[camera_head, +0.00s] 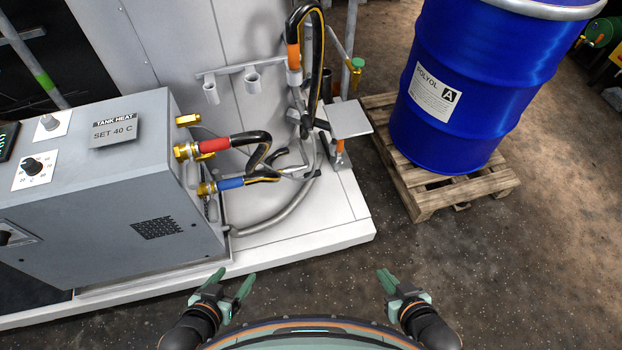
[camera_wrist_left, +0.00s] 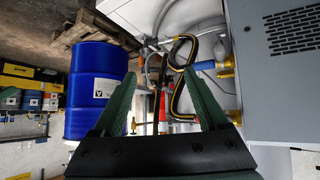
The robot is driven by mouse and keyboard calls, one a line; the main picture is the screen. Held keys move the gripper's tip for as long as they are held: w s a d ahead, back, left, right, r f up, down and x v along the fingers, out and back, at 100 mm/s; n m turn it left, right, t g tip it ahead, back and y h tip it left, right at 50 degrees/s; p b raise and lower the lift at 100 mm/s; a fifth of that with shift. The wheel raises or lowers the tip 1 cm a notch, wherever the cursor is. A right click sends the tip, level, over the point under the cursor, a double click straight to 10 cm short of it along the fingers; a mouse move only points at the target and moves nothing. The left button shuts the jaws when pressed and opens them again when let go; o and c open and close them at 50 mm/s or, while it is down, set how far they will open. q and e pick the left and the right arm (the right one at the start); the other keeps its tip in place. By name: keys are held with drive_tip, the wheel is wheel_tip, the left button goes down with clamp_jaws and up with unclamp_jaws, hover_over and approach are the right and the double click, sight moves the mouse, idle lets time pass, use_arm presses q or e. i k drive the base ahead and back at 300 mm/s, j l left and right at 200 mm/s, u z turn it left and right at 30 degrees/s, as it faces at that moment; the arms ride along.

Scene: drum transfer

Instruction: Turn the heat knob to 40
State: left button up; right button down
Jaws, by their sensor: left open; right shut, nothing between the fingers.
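The heat knob (camera_head: 33,166) is a black dial on a white scale plate on top of the grey heater box (camera_head: 120,190), at the left of the head view. Its pointer setting is too small to tell. A sign (camera_head: 115,131) on the box reads "TANK HEAT SET 40 C". My left gripper (camera_head: 232,278) is open and empty, low in front of the box and well to the right of the knob. Its open fingers also show in the left wrist view (camera_wrist_left: 162,92). My right gripper (camera_head: 384,279) is shut and empty, over the floor further right.
A second, grey knob (camera_head: 49,122) sits behind the black one. Hoses with red (camera_head: 214,145) and blue (camera_head: 230,183) sleeves leave the box's right side. A blue drum (camera_head: 470,80) stands on a wooden pallet (camera_head: 440,192). The floor before my grippers is clear.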

sight(32, 167)
drive_tip(key=u, duration=1.65)
